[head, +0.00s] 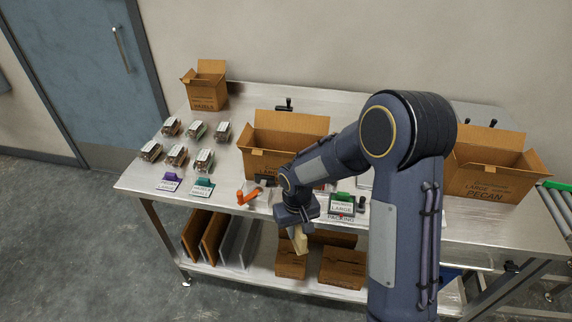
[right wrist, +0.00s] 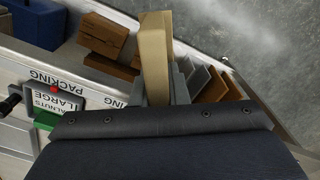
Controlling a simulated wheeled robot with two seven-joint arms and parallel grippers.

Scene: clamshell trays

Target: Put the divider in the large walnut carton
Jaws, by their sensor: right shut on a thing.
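My right gripper (head: 297,225) is shut on a flat cream piece, apparently the divider (head: 300,241), in front of the table's front edge. In the right wrist view the divider (right wrist: 154,50) stands between the two grey fingers (right wrist: 160,88). An open brown carton (head: 258,166) stands on the table behind the gripper; my right arm hides part of its front, and its print is too small to read. A green-tabbed sign in front of it reads walnuts, large (right wrist: 62,101). The divider is outside this carton, lower and nearer. My left gripper is not in view.
An open large pecan carton (head: 486,182) stands at the right and a smaller open carton (head: 207,95) at the back left. Several clear packs (head: 172,126) sit on the left of the table. Brown and grey panels (head: 213,236) and folded cartons (head: 343,268) fill the lower shelf.

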